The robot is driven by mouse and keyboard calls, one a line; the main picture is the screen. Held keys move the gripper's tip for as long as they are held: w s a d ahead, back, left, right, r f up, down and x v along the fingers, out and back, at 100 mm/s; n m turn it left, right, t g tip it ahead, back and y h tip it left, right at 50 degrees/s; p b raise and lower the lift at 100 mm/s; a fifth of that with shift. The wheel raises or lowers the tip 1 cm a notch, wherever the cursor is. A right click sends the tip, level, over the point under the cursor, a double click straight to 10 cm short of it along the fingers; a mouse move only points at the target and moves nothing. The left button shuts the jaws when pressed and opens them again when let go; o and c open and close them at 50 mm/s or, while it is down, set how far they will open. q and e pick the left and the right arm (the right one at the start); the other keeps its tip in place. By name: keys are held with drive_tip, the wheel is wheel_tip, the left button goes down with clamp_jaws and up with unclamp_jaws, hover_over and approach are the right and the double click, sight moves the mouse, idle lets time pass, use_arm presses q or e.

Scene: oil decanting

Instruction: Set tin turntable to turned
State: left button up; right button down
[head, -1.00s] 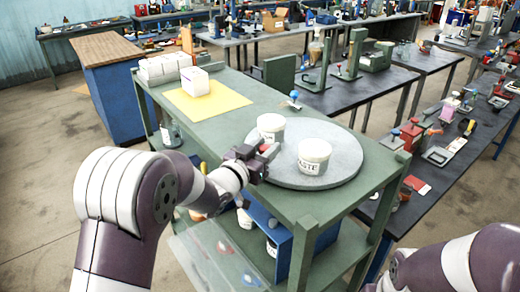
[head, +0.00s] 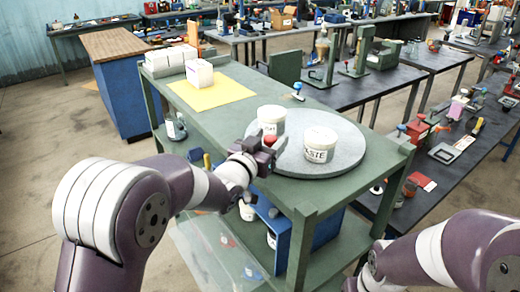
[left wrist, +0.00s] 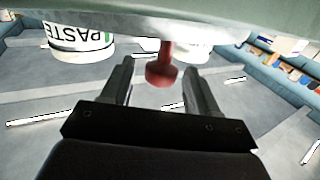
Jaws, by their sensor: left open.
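The tin turntable (head: 351,152) is a round grey disc on the green bench top. Two white tins stand upright on it, one at the back left (head: 271,120) and one lettered PASTE (head: 320,146). A red knob (head: 269,140) is at the disc's near left edge. My left gripper (head: 264,153) is at this edge, partly hiding it. In the left wrist view, the open fingers of my left gripper (left wrist: 157,88) have the red knob (left wrist: 162,66) between them, with gaps on both sides. My right gripper is out of view.
A yellow mat (head: 225,97) with a white box (head: 199,73) lies at the bench's far left end. A blue-handled item (head: 297,90) is by the back edge. The bench's right corner is clear.

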use_arm(q)
drive_tip(key=b+v, duration=0.3)
drive_tip(key=v, duration=0.9)
drive_tip(key=shift+b, duration=0.35)
